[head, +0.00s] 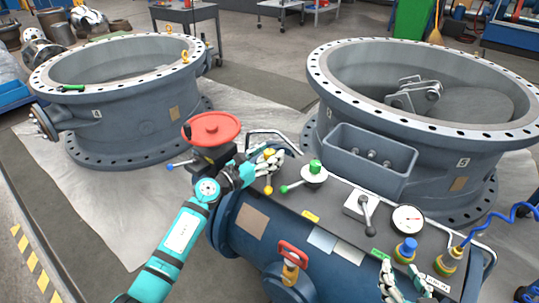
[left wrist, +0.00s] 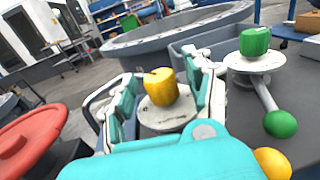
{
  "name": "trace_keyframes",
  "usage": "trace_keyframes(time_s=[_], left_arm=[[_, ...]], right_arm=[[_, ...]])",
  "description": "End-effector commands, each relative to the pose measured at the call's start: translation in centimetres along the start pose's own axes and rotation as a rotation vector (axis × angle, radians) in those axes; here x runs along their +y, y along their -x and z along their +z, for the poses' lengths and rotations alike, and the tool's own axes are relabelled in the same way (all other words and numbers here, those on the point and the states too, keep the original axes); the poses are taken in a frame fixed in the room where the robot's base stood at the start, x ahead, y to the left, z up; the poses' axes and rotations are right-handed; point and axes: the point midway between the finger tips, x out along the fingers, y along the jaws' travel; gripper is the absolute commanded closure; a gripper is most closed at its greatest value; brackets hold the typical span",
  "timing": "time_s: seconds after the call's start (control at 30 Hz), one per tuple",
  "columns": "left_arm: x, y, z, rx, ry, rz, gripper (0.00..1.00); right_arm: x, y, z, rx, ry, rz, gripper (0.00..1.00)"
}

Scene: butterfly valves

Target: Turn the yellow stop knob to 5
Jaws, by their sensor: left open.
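The yellow stop knob (left wrist: 161,87) stands upright on a round pale dial plate (left wrist: 167,114). In the left wrist view it sits between the two fingers of my open left gripper (left wrist: 163,85), with a gap seen on each side. In the head view the gripper (head: 269,160) is over the yellow knob (head: 268,153), which the fingers partly hide. The dial markings are too small to read. My right gripper (head: 403,283) is open and empty at the lower right, in front of the panel.
A green knob (head: 315,166) on a similar plate and a green-ball lever (head: 284,188) stand just right. A red handwheel (head: 211,129) is close on the left. A grey lever (head: 367,212), gauge (head: 408,219) and blue knob (head: 406,248) lie further right.

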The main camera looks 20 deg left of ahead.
Motion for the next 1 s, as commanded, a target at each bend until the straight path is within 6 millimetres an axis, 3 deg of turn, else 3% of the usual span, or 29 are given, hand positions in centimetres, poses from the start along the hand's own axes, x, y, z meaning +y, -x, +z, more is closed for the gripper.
trace_keyframes(time_s=[0.37, 0.77, 1.0], left_arm=[[-0.01, -0.61, 0.02, 0.001, -0.001, 0.0, 0.47], [0.0, -0.59, 0.03, 0.0, -0.001, 0.0, 0.99], [0.03, -0.6, -0.09, 0.0, -0.001, -0.008, 1.0]], right_arm=[[-0.08, -0.08, -0.57, 0.03, 0.0, -0.002, 0.6], [-0.07, -0.08, -0.55, 0.029, 0.0, -0.001, 0.6], [-0.18, -0.2, -1.06, 0.067, -0.001, -0.004, 0.6]])
